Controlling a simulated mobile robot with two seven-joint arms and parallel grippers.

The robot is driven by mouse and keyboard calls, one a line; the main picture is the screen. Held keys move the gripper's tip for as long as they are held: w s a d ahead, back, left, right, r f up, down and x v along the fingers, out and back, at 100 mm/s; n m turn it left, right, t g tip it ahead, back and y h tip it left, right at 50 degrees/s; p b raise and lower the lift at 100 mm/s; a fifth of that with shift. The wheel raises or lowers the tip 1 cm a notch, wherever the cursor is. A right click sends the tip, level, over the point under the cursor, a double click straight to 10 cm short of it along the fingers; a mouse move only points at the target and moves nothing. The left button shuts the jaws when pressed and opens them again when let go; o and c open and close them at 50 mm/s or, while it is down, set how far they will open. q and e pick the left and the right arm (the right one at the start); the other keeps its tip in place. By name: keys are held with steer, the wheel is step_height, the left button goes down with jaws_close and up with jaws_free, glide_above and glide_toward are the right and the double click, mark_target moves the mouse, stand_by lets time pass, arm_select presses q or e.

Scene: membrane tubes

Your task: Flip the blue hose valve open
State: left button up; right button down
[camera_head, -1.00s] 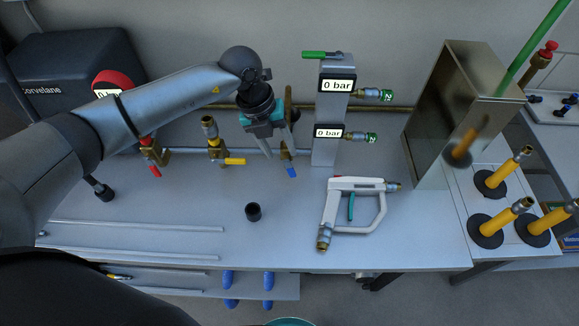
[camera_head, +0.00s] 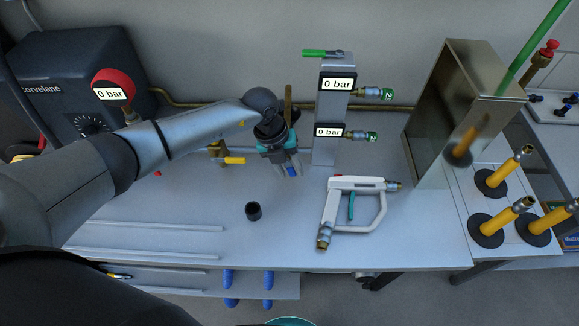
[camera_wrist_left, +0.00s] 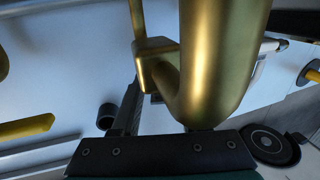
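The blue valve handle (camera_head: 292,171) shows as a small blue piece at the fingertips of my left gripper (camera_head: 288,168) in the head view. The fingers sit around or very close to it; contact and gap cannot be made out. An upright brass pipe (camera_head: 288,103) rises just behind the gripper. In the left wrist view, curved brass pipework (camera_wrist_left: 215,65) fills the middle and hides much of my left gripper (camera_wrist_left: 145,105). One dark finger shows beside the brass there, and the blue handle cannot be seen. My right gripper is not in view.
A yellow valve handle (camera_head: 234,160) is left of the gripper. A grey post with pressure displays (camera_head: 324,152) stands close on the right.

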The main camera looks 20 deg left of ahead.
mark_target(287, 168)
arm_select(q)
jaws_close()
stand_by(0.3)
steer(key=shift+a+r+y+p, duration=0.1)
steer(key=shift+y+p, duration=0.45)
steer(key=shift+y, duration=0.05)
steer(key=shift+s+a+g+y, duration=0.1)
steer(key=shift+a+g+y, duration=0.25)
steer(key=shift+y, duration=0.55)
steer(key=shift+o, duration=1)
jaws_free()
steer(key=shift+d, duration=0.1)
step_height(287, 168, up, 15)
steer(key=shift+d, duration=0.1)
